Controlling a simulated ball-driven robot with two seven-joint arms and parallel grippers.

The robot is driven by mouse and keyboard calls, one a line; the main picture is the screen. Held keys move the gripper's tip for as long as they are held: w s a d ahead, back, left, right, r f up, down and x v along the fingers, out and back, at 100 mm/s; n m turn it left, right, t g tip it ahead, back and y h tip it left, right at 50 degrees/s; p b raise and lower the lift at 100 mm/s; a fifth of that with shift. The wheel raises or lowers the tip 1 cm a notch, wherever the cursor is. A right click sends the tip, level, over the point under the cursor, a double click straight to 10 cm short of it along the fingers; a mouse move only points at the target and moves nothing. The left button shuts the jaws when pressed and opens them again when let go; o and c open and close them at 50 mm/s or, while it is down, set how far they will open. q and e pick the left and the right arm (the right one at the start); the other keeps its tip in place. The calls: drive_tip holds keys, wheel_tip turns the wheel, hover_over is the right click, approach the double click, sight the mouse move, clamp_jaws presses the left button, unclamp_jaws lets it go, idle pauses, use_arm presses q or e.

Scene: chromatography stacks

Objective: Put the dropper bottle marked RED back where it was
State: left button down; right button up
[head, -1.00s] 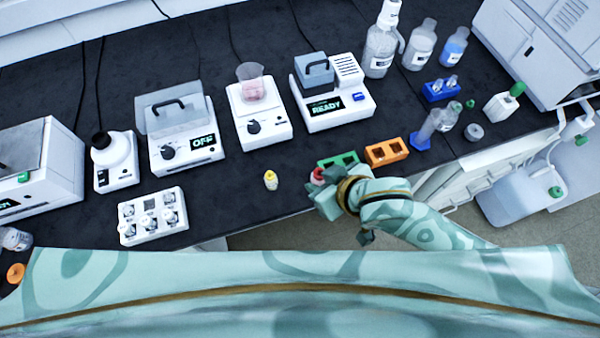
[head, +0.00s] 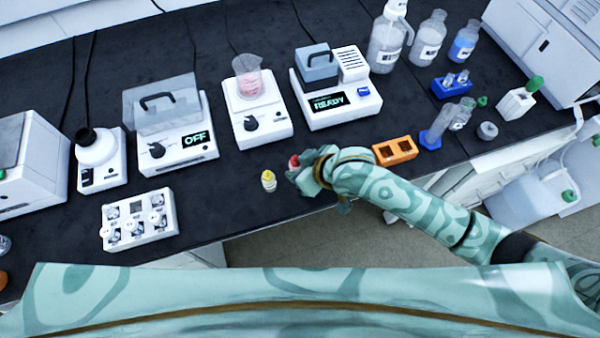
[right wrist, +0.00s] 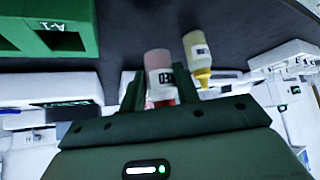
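The red-capped dropper bottle (head: 294,161) is at my right gripper (head: 300,175), near the front edge of the bench. In the right wrist view the bottle (right wrist: 158,68) sits between the two fingers of the gripper (right wrist: 160,92), which are closed on its sides. Its label is only partly readable. A yellow-capped dropper bottle (head: 268,181) stands just left of the gripper and also shows in the right wrist view (right wrist: 197,55). A green rack (right wrist: 55,30) marked A-1 is at the upper left of the wrist view. My left gripper is not in view.
An orange two-hole rack (head: 395,150) stands right of my gripper. Behind are a READY device (head: 335,105) and a scale-like device with a beaker (head: 258,120). Bench is clear between tray and yellow-capped bottle.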

drive_tip(key=f, duration=0.1)
drive_tip(key=f+b, duration=0.2)
drive_tip(key=f, duration=0.1)
drive_tip(key=shift+w, duration=0.25)
drive_tip(key=shift+r, duration=0.15)
drive_tip(key=o, duration=0.6)
drive_tip(key=shift+c, duration=0.2)
drive_tip(key=p+v, duration=0.5)
drive_tip(key=v, duration=0.7)
